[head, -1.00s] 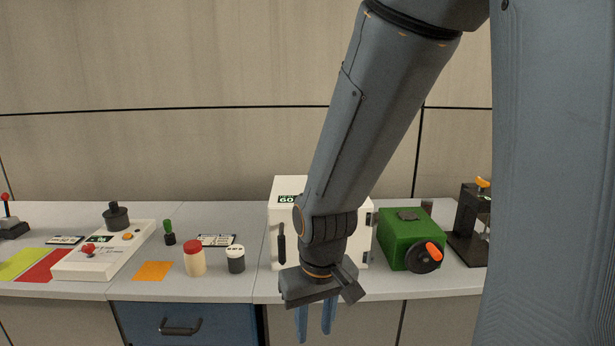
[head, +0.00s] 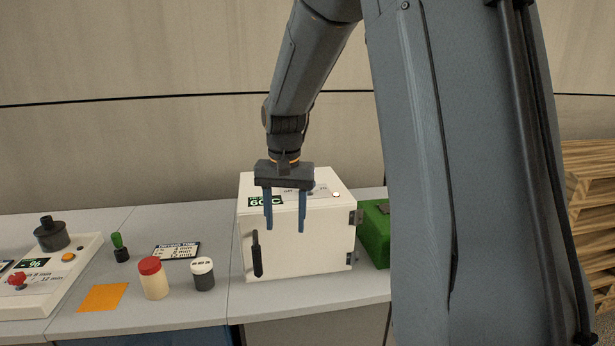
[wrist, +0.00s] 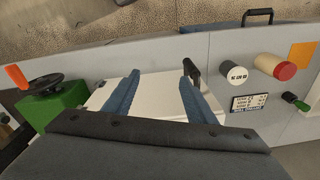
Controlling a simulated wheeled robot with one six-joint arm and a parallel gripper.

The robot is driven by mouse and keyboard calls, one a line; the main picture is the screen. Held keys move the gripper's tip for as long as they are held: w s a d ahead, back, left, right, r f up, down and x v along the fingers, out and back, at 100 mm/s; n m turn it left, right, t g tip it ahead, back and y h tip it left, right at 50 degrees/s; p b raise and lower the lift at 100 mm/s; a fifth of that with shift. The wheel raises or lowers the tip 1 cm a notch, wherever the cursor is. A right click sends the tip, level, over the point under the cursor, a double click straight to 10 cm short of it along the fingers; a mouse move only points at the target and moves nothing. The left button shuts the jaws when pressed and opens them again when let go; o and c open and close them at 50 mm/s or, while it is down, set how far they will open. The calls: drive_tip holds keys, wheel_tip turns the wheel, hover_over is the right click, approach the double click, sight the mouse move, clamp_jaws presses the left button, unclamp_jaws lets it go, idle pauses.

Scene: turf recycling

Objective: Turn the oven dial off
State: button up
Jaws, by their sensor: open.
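The oven (head: 300,255) is a white box on the bench with a dark vertical handle (head: 257,255) on its front and a green-and-white "60C" display (head: 265,201). A grey label panel (head: 320,190) with small marks lies on its top. I cannot make out the dial; my gripper covers part of that top. My gripper (head: 285,228) is open, fingers pointing down, and overlaps the oven's top and upper front in the head view. I cannot tell its exact gap to the oven. In the wrist view the oven (wrist: 152,106) lies between and beyond the open fingers.
A green box (head: 374,235) with a crank stands right of the oven. Left are a black-and-white jar (head: 203,274), a red-capped jar (head: 153,279), a green-handled item (head: 120,248), an orange sheet (head: 102,297) and a white control panel (head: 60,275). Wooden pallets (head: 590,220) stand at far right.

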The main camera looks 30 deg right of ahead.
drive_tip(key=w+d+r+m, duration=0.1)
drive_tip(key=w+d+r, duration=0.1)
drive_tip(key=w, duration=0.1)
drive_tip(key=w+d+r+m, duration=0.2)
drive_tip(key=w+d, duration=0.1)
drive_tip(key=w+d+r+m, duration=0.2)
drive_tip(key=w+d, duration=0.1)
drive_tip(key=w, duration=0.1)
drive_tip(key=shift+r, duration=0.4)
drive_tip(key=w+d+r+m, duration=0.2)
drive_tip(key=d+r, duration=0.1)
drive_tip(key=w+d+r+m, duration=0.1)
drive_tip(key=d, duration=0.1)
drive_tip(key=shift+w+r+g, duration=0.25)
drive_tip(key=shift+w+g, duration=0.15)
drive_tip(key=shift+d+m, duration=0.15)
drive_tip(key=shift+m, duration=0.15)
drive_tip(key=shift+f+p, duration=0.95)
drive_tip(key=shift+f, duration=2.75)
drive_tip(key=shift+c, duration=0.2)
drive_tip(key=c, duration=1)
